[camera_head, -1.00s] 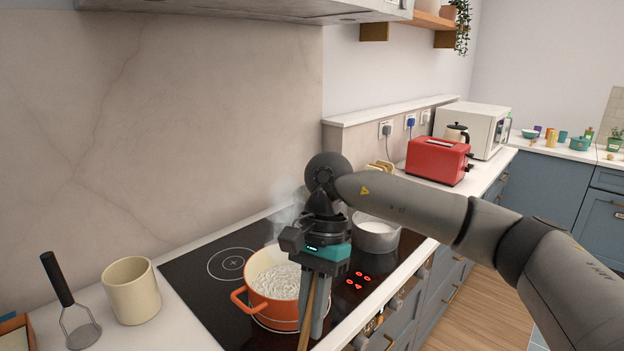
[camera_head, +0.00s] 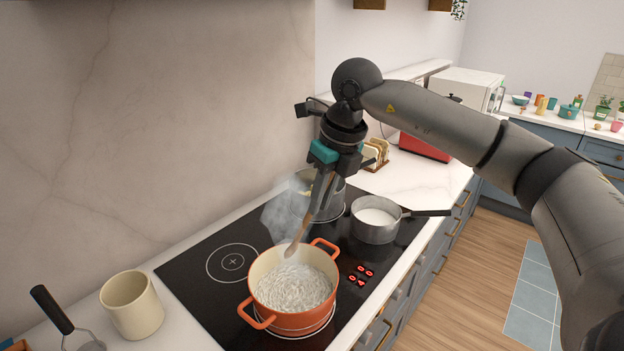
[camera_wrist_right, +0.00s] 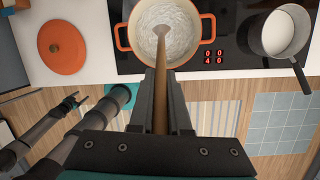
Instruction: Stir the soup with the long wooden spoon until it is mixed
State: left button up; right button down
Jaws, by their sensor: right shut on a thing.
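The orange soup pot (camera_head: 290,322) stands on the front of the hob, its pale soup (camera_head: 292,287) covered in light streaks. My right gripper (camera_head: 326,205) is above and behind the pot, shut on the long wooden spoon (camera_head: 300,238). The spoon slants down, its bowl at the pot's far side in the head view. In the right wrist view the spoon (camera_wrist_right: 161,95) runs from the fingers to over the soup (camera_wrist_right: 160,18); I cannot tell whether it touches it.
A steel pot (camera_head: 333,206) stands behind my right gripper. A saucepan of white liquid (camera_head: 375,233) sits to the right, its handle pointing right. A cream mug (camera_head: 132,305) and a masher (camera_head: 52,309) are left of the hob. An orange lid (camera_wrist_right: 62,47) lies on the counter.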

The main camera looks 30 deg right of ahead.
jog(key=shift+w+r, duration=0.1)
jog(key=shift+r, duration=0.05)
jog(key=s+d+f+b, duration=0.2)
jog(key=s+f+b, duration=0.2)
jog(key=f+b, duration=0.1)
jog(key=w+b+x, duration=0.1)
jog(key=b+x, duration=0.6)
jog(key=x, duration=0.3)
jog(key=shift+w+a+f, duration=0.2)
jog(key=shift+w+a, duration=0.15)
dwell(0.7)
jog(key=shift+w, duration=0.1)
